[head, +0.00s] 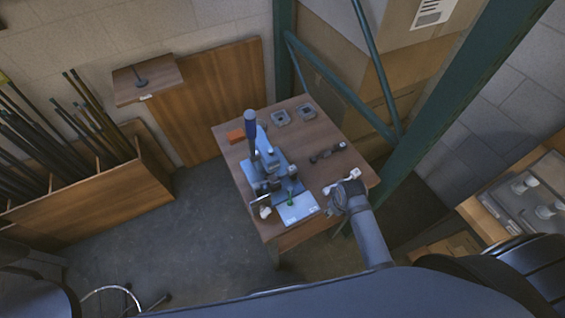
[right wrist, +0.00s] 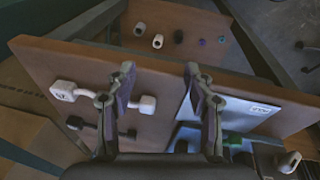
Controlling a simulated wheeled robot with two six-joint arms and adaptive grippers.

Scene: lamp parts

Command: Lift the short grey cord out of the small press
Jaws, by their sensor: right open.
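The small press (head: 268,158) is blue, with a tall lever, and stands on the small wooden table. A pale plate (head: 298,208) with a small green part (head: 290,201) lies at its front. I cannot make out a grey cord in the press. My right gripper (head: 336,197) is right of the plate. In the right wrist view my gripper (right wrist: 160,72) is open, with nothing between its fingers. My left gripper is not in view.
A green steel post (head: 440,115) rises close on the right. Several small parts, one a white cylinder (right wrist: 140,30), show on a surface beyond the table edge.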

